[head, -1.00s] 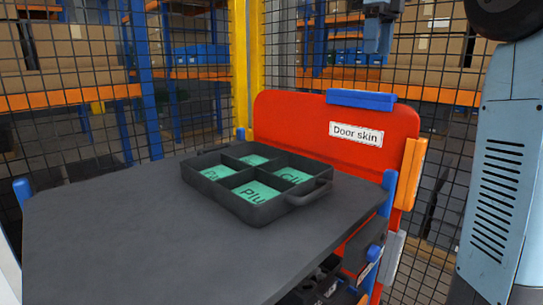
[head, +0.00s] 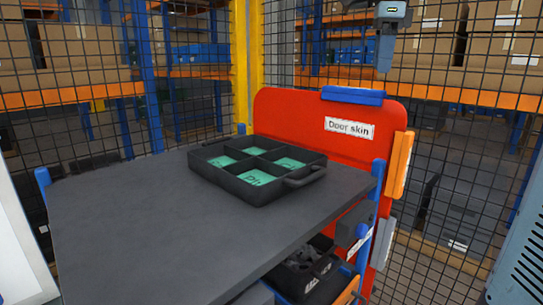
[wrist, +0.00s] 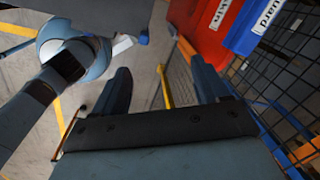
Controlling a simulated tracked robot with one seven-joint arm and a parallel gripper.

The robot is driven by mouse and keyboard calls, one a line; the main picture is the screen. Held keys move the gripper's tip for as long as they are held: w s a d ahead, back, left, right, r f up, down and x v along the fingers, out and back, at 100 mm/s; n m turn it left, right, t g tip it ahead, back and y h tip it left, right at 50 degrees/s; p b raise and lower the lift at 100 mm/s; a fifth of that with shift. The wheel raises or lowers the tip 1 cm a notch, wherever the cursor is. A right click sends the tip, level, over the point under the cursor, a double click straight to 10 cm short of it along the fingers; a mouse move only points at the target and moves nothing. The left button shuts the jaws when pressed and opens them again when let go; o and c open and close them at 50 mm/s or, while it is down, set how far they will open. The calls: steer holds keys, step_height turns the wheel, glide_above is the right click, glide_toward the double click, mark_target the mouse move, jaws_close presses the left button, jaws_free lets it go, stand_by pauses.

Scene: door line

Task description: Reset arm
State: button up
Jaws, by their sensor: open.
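My gripper (wrist: 162,80) shows in the wrist view with its two blue-grey fingers spread wide apart and nothing between them. In the head view my gripper (head: 385,50) hangs at the top edge, fingers down, above and in front of the mesh as seen here. It appears clear of the red door skin panel (head: 290,115) below it. Most of my arm is out of the head view; one of my grey-blue links is at the right edge. My arm links also fill the left of the wrist view.
A black tray with four compartments, some (head: 258,177) green-bottomed, sits on the dark table (head: 130,220). Mesh fencing and a yellow post (head: 247,60) lie behind.

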steer(key=s+f+n+t, duration=0.2)
steer(key=s+f+n, duration=0.8)
steer(key=f, duration=0.2)
steer(key=s+f+n+t, duration=0.2)
steer(key=s+f+n, duration=0.7)
steer(key=f, duration=0.3)
steer(key=shift+s+a+f+n, duration=0.35)
steer(key=shift+n, duration=0.55)
